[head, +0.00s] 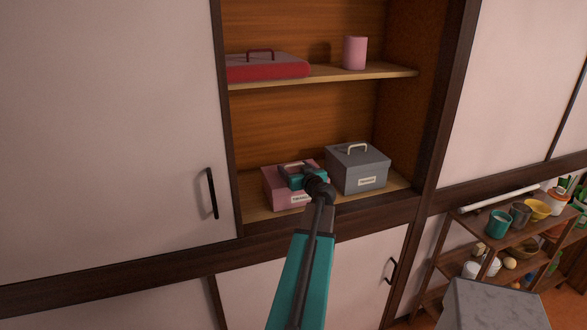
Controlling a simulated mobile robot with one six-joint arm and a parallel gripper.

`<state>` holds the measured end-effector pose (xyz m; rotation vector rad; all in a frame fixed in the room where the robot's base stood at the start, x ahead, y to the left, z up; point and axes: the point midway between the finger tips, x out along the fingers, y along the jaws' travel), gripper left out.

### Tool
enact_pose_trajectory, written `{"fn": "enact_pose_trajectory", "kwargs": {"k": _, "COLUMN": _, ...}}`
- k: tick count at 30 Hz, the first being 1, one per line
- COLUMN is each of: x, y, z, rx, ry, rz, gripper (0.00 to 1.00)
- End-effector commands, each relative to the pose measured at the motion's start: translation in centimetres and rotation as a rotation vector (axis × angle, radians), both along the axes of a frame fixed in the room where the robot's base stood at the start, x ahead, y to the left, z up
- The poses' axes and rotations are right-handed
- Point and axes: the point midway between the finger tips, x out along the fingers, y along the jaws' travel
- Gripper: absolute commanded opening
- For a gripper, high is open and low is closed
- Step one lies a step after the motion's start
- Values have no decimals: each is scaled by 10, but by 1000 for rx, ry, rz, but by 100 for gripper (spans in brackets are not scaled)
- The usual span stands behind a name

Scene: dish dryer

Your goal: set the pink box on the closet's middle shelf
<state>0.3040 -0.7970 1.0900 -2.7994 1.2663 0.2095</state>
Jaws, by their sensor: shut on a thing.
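The pink box (288,194) with a pale label is inside the open closet, at the left of the shelf (256,214) just above the lower doors. It looks level and at or very near that shelf; I cannot tell if it bears on it. My gripper (302,172) is above the pink box and shut on it near its top; the fingers hide part of the lid and handle. A higher shelf (352,76) holds a flat red box (266,69) and a pink cup (355,53).
A grey box (358,170) with a handle stands close to the right of the pink box. A closed door (110,130) with a dark handle (211,193) borders the opening on the left. A wooden rack (480,235) with cups and pots stands at the right.

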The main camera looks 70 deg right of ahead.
Motion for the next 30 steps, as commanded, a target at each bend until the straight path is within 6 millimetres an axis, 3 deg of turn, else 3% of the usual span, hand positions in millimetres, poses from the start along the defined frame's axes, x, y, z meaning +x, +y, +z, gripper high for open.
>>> {"fn": "enact_pose_trajectory", "kwargs": {"k": 15, "x": 0, "y": 0, "z": -2, "rx": -1, "ry": -2, "rz": -1, "gripper": 9}}
{"fn": "enact_pose_trajectory", "kwargs": {"k": 16, "x": 0, "y": 0, "z": -3, "rx": 0, "ry": 0, "rz": 0, "gripper": 71}}
{"fn": "enact_pose_trajectory", "kwargs": {"k": 18, "x": 0, "y": 0, "z": -3, "rx": 0, "ry": 0, "rz": 0, "gripper": 83}}
{"fn": "enact_pose_trajectory", "kwargs": {"k": 19, "x": 0, "y": 0, "z": -2, "rx": 0, "ry": 0, "rz": 0, "gripper": 88}}
{"fn": "enact_pose_trajectory", "kwargs": {"k": 30, "x": 0, "y": 0, "z": -2, "rx": 0, "ry": 0, "rz": 0, "gripper": 88}}
